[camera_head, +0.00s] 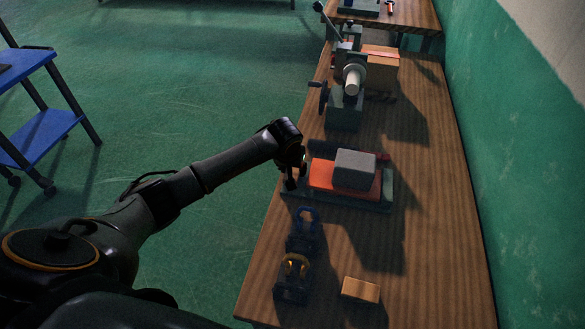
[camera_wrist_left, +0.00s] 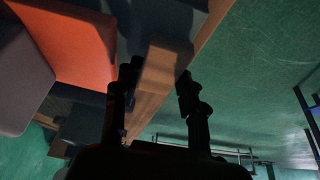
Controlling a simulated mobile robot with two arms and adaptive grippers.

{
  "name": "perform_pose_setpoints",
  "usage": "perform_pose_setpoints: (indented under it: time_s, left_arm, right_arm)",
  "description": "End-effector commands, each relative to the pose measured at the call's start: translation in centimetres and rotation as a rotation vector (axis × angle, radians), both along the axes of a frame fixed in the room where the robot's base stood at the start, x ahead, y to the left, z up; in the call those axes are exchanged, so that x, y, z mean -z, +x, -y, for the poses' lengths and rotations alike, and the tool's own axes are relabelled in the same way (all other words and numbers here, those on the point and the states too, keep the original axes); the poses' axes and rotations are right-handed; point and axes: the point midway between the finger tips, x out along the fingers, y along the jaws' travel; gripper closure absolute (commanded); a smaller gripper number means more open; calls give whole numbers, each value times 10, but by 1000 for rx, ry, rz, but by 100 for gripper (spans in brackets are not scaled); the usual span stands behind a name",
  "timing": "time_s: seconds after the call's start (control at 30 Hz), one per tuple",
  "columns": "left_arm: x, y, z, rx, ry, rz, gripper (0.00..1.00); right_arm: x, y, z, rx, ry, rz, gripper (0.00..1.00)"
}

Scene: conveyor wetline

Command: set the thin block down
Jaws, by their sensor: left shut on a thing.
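My left gripper (camera_head: 294,172) is beside the left end of a dark plate (camera_head: 345,202), close above the bench's left edge. In the left wrist view its two dark fingers (camera_wrist_left: 158,82) stand on either side of a thin brownish block (camera_wrist_left: 165,68), shut on it. In the head view the held block is mostly hidden by the gripper. I cannot tell whether it touches a surface below. My right gripper is not in view.
An orange slab (camera_head: 325,175) with a grey block (camera_head: 354,169) on top lies on the plate. A small wooden block (camera_head: 360,290) lies near the front of the bench (camera_head: 430,240), beside dark items with blue and yellow loops (camera_head: 296,275). A machine (camera_head: 346,105) stands behind.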

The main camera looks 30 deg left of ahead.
Motion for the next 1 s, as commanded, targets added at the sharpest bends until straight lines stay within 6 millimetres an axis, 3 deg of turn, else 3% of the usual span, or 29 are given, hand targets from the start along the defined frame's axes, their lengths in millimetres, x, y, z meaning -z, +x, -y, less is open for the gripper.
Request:
perform_pose_setpoints:
  time_s: [0.4, 0.43, 0.47, 0.8, 1.0]
  left_arm:
    - [7, 0, 0, -1, -1, 1, 88]
    - [7, 0, 0, -1, -1, 2, 55]
    - [7, 0, 0, -1, -1, 2, 49]
    - [5, 0, 0, -1, 0, 2, 49]
    - [-19, -8, 3, 1, -1, 4, 49]
  right_arm:
    - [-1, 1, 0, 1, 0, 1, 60]
    - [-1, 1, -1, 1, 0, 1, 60]
    - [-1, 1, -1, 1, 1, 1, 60]
    - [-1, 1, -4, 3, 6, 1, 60]
    - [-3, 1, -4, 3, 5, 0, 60]
